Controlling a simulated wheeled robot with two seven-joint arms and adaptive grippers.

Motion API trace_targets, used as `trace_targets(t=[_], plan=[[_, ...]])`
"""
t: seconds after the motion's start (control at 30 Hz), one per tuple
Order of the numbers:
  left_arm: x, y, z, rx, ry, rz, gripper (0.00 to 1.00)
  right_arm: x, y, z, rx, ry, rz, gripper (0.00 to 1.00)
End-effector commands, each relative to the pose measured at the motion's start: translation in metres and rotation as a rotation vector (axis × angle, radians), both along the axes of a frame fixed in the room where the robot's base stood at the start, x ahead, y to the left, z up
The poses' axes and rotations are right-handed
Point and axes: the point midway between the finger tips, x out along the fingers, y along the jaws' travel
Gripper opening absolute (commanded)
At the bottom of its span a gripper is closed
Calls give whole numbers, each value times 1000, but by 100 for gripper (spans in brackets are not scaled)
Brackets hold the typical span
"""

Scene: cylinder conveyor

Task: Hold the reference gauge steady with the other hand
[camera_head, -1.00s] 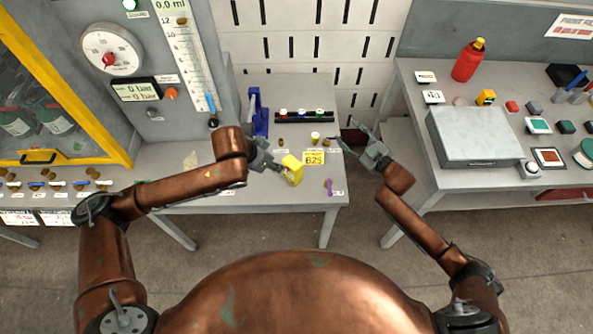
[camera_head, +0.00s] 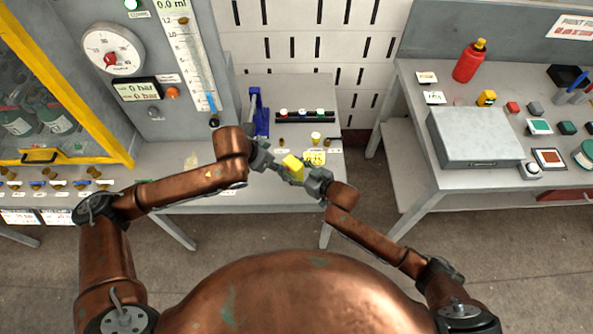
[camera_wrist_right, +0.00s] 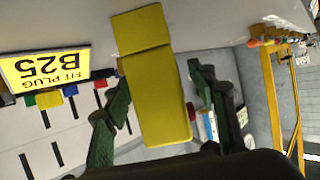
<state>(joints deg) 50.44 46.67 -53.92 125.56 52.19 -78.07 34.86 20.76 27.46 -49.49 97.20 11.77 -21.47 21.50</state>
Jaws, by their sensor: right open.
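A yellow block (camera_head: 292,162), which I take for the reference gauge, is up near the front of the middle table. My left gripper (camera_head: 279,166) appears shut on it from the left; its fingertips are partly hidden. My right gripper (camera_head: 303,174) has come up to the block from the right. In the right wrist view the yellow block (camera_wrist_right: 158,90) lies between the two spread fingers of the right gripper (camera_wrist_right: 158,105). A gap shows on the right finger's side, so the jaws are open around the block. Contact on the left side is unclear.
A yellow sign (camera_head: 315,157) stands behind the grippers; it reads FIT PLUG B25 in the right wrist view (camera_wrist_right: 45,68). A blue stand (camera_head: 260,117) and a dark rack (camera_head: 305,115) are further back. A grey case (camera_head: 474,136) sits on the right table.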

Motion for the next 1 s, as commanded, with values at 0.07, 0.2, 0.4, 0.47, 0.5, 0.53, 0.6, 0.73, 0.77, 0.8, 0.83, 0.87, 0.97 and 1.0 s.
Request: trace_targets(t=[0.07,0.2,0.4,0.47,0.5,0.53,0.6,0.73,0.77,0.8,0.83,0.87,0.97,1.0], plan=[[0,0,0,0,0,0,29,9,9,-4,0,-1,1,52],[0,0,0,0,0,0,29,21,21,-12,0,-1,0,52],[0,0,0,0,0,0,29,29,29,-17,-1,-1,0,52],[0,0,0,0,0,0,29,30,30,-18,0,-1,0,52],[0,0,0,0,0,0,29,30,30,-18,0,-1,0,52],[0,0,0,0,0,0,29,30,30,-18,0,-1,0,52],[0,0,0,0,0,0,29,30,30,-18,0,-1,0,52],[0,0,0,0,0,0,29,30,30,-18,0,-1,0,49],[0,0,0,0,0,0,29,30,30,-18,-1,-1,0,47],[0,0,0,0,0,0,29,30,30,-18,0,-1,0,44],[0,0,0,0,0,0,29,30,30,-18,0,-1,0,42],[0,0,0,0,0,0,29,30,30,-18,0,-1,0,40],[0,0,0,0,0,0,29,30,30,-18,-1,-1,0,33],[0,0,0,0,0,0,29,30,30,-18,-1,-1,0,30]])
